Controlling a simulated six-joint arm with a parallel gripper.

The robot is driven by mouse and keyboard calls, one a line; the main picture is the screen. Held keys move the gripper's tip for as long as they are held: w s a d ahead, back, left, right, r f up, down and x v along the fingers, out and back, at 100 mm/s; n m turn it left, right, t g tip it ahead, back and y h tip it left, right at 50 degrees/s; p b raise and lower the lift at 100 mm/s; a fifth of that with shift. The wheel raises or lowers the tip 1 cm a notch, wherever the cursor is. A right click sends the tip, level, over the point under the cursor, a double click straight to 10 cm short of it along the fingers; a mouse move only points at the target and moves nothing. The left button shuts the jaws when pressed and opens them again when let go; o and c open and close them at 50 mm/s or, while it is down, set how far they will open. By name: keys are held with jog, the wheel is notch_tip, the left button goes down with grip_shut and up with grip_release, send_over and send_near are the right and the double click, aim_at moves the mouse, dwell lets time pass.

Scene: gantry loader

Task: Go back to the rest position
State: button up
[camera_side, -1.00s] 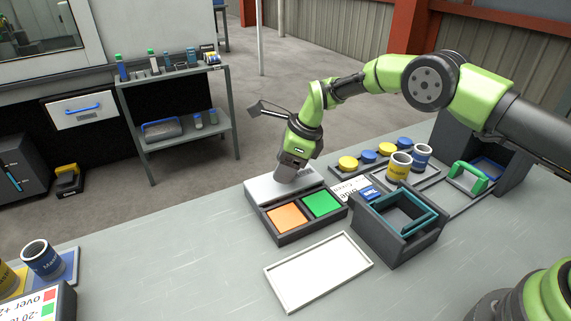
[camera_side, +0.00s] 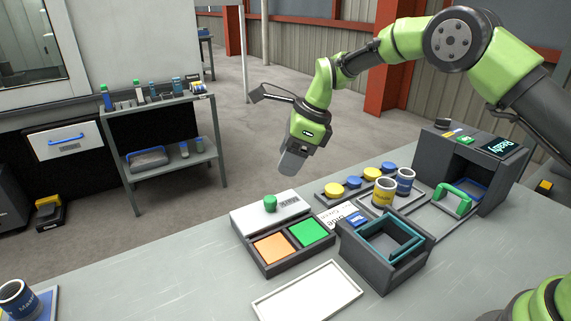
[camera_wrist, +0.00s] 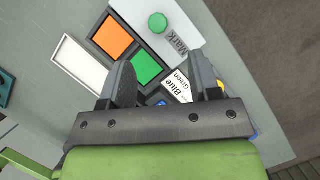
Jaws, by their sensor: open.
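My gripper (camera_side: 292,160) hangs in the air above and behind the marking station in the side view, clear of everything on the table. In the wrist view its two fingers (camera_wrist: 163,85) stand apart with nothing held between them. Below it is the grey marking plate (camera_side: 244,220) with a green knob (camera_side: 270,203) standing on it. The plate, lettered "Mark", and the knob (camera_wrist: 157,23) also show at the top of the wrist view. In front of the plate lie an orange pad (camera_side: 273,248) and a green pad (camera_side: 307,232).
A dark box with a teal-rimmed opening (camera_side: 347,244) and a white tray (camera_side: 306,296) stand in front. Yellow and blue mugs (camera_side: 384,191), several discs (camera_side: 335,190) and a machine with a "Ready" screen (camera_side: 502,145) are to the right. A shelf (camera_side: 160,104) stands behind left. Air around my gripper is free.

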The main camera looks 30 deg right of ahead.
jog(key=s+d+r+n+t, duration=0.1)
jog(key=s+d+r+n, duration=0.1)
jog(key=s+r+n, duration=0.45)
jog(key=s+d+r+n+t, duration=0.15)
jog(key=s+r+n, duration=0.25)
jog(key=s+r, duration=0.5)
jog(key=s+d+r+n+t+h, duration=0.1)
jog(key=s+d+n+t, duration=0.1)
jog(key=s+n, duration=0.8)
jog(key=s, duration=0.5)
jog(key=shift+d+h, duration=0.35)
jog(key=shift+h, duration=0.05)
